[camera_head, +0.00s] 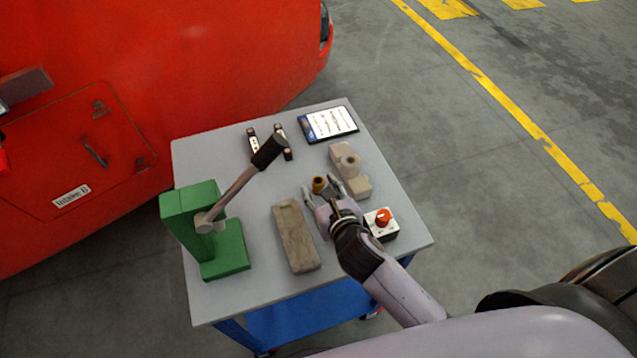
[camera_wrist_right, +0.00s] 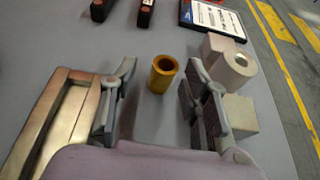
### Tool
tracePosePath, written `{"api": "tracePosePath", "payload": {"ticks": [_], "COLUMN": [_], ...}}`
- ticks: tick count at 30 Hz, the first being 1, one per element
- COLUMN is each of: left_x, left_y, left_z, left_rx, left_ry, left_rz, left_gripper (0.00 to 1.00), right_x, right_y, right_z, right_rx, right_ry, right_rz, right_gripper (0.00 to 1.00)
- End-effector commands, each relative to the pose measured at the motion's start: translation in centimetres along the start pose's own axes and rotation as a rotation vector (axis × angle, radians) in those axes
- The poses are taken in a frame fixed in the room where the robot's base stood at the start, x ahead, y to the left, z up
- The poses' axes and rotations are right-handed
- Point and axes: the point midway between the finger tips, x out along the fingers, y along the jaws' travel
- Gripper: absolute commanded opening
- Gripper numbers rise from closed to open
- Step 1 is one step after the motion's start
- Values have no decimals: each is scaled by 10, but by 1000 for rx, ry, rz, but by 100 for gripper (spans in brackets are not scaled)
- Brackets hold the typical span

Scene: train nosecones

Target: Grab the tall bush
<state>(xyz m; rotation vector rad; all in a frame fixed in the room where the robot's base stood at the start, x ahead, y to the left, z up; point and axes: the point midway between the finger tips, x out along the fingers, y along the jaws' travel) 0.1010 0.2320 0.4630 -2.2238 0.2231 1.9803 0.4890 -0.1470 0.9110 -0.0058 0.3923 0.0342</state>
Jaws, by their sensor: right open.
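The tall bush, a hollow brass-yellow cylinder (camera_head: 319,185), stands upright on the grey table top. In the right wrist view the bush (camera_wrist_right: 163,76) shows its open top, between and slightly beyond my fingertips. My right gripper (camera_head: 321,192) is open, with one finger on each side of the bush; I see a gap on both sides. It also shows open in the right wrist view (camera_wrist_right: 160,84). My left gripper is not in view.
A beige stepped block with a round boss (camera_head: 349,165) stands close right of the gripper. A red-knobbed box (camera_head: 381,222) is near the right edge. A metal tray-like block (camera_head: 296,236), green stand (camera_head: 222,255) with a hammer-like tool (camera_head: 238,186), and tablet (camera_head: 328,123) share the table.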

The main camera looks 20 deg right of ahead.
Motion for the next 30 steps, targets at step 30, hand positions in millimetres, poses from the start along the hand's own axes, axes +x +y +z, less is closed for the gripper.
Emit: {"api": "tracePosePath", "payload": {"ticks": [30], "left_x": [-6], "left_y": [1], "left_z": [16], "left_rx": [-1], "left_ry": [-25], "left_rz": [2], "left_gripper": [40], "right_x": [36], "right_y": [-2], "right_z": [0], "right_rx": [-1], "right_ry": [0], "right_rz": [0], "right_gripper": [11]}}
